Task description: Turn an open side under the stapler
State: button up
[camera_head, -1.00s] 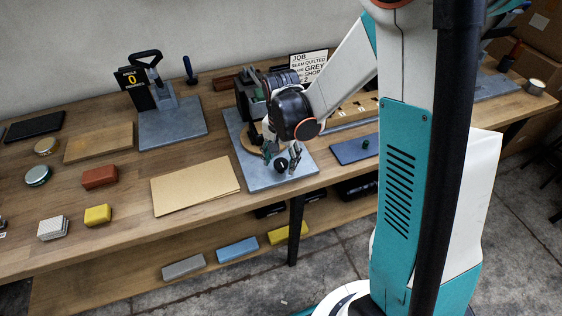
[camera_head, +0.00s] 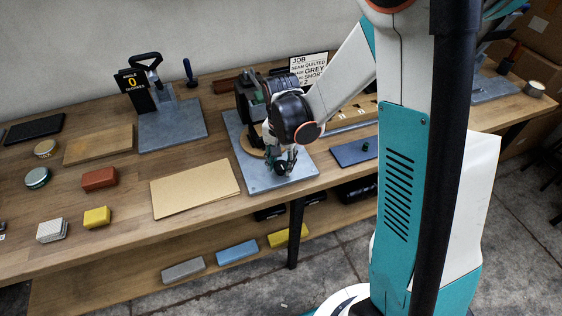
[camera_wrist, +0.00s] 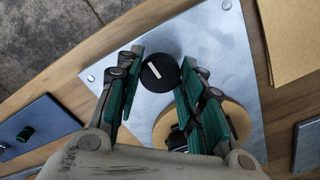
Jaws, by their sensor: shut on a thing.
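A black round knob (camera_wrist: 160,73) with a white mark stands on a grey metal plate (camera_wrist: 222,50). My gripper (camera_head: 282,164) reaches down to it, with a finger on each side of the knob, shut on it. A round wooden disc (camera_wrist: 239,121) lies beside the knob on the same plate, partly hidden by my fingers. In the head view, a dark machine (camera_head: 243,98), likely the stapler, stands over the disc (camera_head: 249,146). My wrist hides much of it, and I cannot tell which side is under it.
A tan sheet (camera_head: 195,187) lies left of the plate. A blue panel with a green knob (camera_head: 352,152) lies to the right. A press with an angle sign (camera_head: 132,82) stands at back left. The table's front edge is close to the plate.

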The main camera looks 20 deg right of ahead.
jog(key=n, duration=0.3)
jog(key=shift+n+b, duration=0.3)
jog(key=shift+n, duration=0.1)
jog(key=n, duration=0.4)
jog(key=shift+n+b, duration=0.3)
jog(key=n, duration=0.4)
jog(key=shift+n, duration=0.3)
jog(key=shift+n+b, duration=0.35)
jog(key=shift+n, duration=1.75)
jog(key=o, duration=1.1)
jog(key=shift+r, duration=0.1)
